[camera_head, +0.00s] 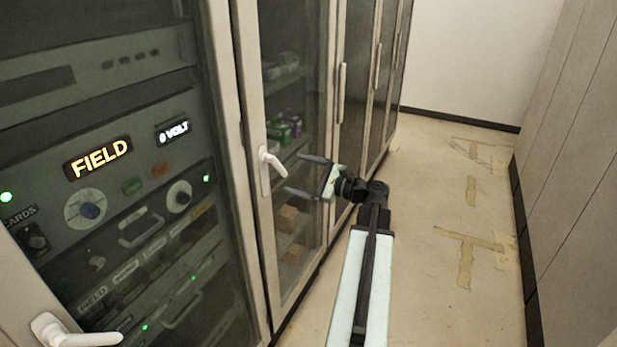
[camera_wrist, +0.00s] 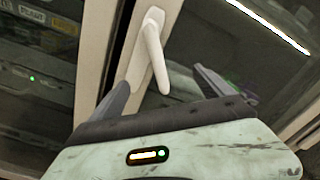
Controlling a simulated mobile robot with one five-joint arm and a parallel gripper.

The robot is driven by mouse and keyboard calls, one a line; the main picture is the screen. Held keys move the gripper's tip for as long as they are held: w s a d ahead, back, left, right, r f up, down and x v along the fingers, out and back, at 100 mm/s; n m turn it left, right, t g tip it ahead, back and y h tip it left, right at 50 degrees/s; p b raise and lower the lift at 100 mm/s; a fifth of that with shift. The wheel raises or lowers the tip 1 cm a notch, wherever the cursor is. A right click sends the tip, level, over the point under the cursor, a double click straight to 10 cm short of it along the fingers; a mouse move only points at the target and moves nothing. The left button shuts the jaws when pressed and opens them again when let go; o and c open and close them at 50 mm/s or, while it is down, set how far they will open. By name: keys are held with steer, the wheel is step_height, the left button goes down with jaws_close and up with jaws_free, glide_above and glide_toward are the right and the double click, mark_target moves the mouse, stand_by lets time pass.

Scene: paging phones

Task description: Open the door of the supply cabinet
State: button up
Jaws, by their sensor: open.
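The supply cabinet (camera_head: 248,100) is a pale-framed cabinet with a glass door, and shelves with boxes show behind the glass. Its door looks shut. A white lever handle (camera_head: 268,165) sits on the left side of the door frame. My gripper (camera_head: 300,175) is open, its two dark fingers pointing at the handle from the right, one higher and one lower. In the wrist view the handle (camera_wrist: 152,52) stands between and beyond the fingertips of my gripper (camera_wrist: 165,85). I see no clear contact with the handle.
A rack cabinet (camera_head: 120,150) with lit panels stands at the left, with its own white handle (camera_head: 75,332). More glass-doored cabinets (camera_head: 375,70) run behind. The floor (camera_head: 440,210) at the right is clear, with tape marks, up to a panelled wall (camera_head: 570,170).

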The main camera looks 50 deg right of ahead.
mark_target(283, 170)
steer(key=shift+x, duration=3.1)
jaws_close()
steer(key=shift+s+d+n+g+y, duration=0.1)
steer(key=shift+s+d+n+y, duration=0.2)
steer(key=shift+s, duration=0.55)
steer(key=shift+s+d+n+g+y, duration=0.15)
steer(key=shift+s+d+y, duration=0.25)
steer(key=shift+s, duration=0.5)
steer(key=shift+s+d+n+g+y, duration=0.1)
steer(key=shift+s+d+n+y, duration=0.2)
steer(key=shift+s, duration=0.55)
steer(key=shift+d, duration=0.1)
